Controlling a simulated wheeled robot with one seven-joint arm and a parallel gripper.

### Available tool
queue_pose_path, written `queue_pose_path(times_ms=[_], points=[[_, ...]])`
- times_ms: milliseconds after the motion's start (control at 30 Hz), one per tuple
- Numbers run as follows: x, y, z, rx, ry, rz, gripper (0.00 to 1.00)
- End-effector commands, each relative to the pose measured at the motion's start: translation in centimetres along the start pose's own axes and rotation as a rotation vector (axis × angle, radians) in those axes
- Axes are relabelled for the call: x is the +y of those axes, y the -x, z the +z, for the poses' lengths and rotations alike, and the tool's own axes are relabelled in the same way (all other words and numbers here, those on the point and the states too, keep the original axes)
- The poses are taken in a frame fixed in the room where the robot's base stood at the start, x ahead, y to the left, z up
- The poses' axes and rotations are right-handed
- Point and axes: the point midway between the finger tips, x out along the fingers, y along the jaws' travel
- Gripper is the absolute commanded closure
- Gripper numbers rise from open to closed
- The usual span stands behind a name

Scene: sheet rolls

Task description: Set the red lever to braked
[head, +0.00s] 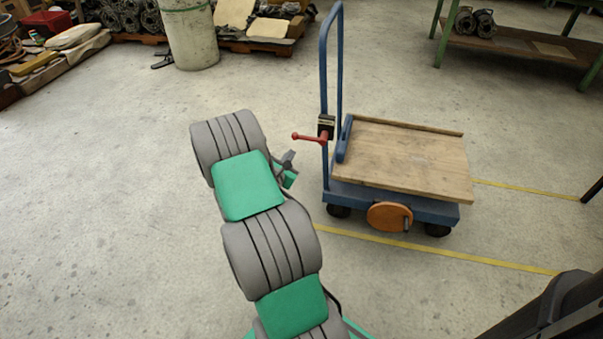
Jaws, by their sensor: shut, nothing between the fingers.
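The red lever (308,137) sticks out to the left, roughly level, from a small black box (326,125) on the blue handle post of a cart (420,160). Its tip is apart from my gripper. My gripper (288,159) shows only in part, as a small grey piece beyond my grey and green arm. It is to the lower left of the lever, shut and empty. My arm hides the rest of it. Any marking for the lever's positions is too small to read.
The cart has a wooden deck, a blue handle frame (324,60) and an orange disc (388,216) on its near side. A pale drum (190,35) and loaded pallets stand at the back left. A green-legged bench (525,42) is at the back right. Open floor lies left.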

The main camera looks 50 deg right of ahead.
Motion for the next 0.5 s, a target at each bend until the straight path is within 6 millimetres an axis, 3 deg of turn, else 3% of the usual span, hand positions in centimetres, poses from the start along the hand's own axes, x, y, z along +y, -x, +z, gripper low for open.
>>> queue_pose_path(times_ms=[33, 100, 233, 500], points=[[-2.2, -1.6, -3.4, -0.031, 0.132, 0.020, 1.00], [-3.3, -2.4, -4.6, -0.067, 0.281, 0.050, 1.00], [-3.6, -2.6, -5.0, -0.092, 0.387, 0.074, 1.00], [-3.5, -2.6, -4.8, -0.090, 0.387, 0.074, 1.00]])
